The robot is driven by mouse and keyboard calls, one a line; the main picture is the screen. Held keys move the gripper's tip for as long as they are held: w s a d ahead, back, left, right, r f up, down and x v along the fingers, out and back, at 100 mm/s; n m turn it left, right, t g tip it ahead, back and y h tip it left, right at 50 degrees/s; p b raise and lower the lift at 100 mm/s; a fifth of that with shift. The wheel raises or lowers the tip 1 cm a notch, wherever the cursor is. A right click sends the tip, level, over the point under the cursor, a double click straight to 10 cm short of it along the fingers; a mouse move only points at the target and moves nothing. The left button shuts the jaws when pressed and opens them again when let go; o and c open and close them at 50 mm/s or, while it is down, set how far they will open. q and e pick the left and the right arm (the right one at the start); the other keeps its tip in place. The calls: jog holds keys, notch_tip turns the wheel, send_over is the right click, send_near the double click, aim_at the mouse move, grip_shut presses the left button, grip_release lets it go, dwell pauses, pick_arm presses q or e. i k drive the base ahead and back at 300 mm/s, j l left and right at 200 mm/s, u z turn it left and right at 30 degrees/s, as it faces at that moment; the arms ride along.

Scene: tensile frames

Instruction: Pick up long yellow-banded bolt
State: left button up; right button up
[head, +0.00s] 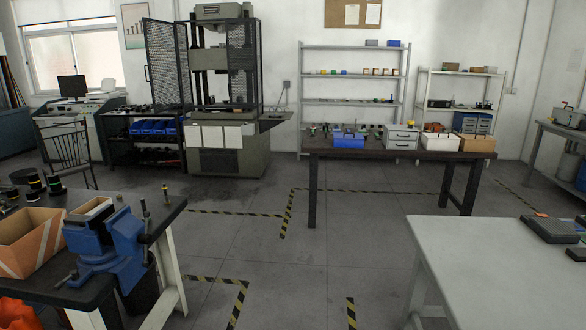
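No gripper of mine shows in the head view. I cannot clearly make out a long yellow-banded bolt. A thin upright piece with a yellowish-green top (144,210) stands at the right edge of the dark left workbench (182,203), beside a blue vise (105,245). A second small upright piece (165,193) stands just behind it. Several small upright parts (326,130) stand on the dark middle table (345,153), too small to tell apart.
A blue bin (348,140), a drawer unit (400,137), a white bin (440,142) and a tan bin (474,144) stand on the middle table. A white table (490,270) is at the right front. A testing machine (222,100) stands behind. The floor between is clear.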

aim_at(167, 201)
jog(key=i+j+u, duration=0.2)
jog(key=i+u, duration=0.65)
jog(key=u, duration=0.4)
jog(key=i+l+u, duration=0.3)
jog(key=l+u, duration=0.15)
jog(key=l, duration=0.15)
jog(key=i+l+u, duration=0.2)
jog(key=l, duration=0.15)
jog(key=l+u, duration=0.2)
jog(key=l, duration=0.1)
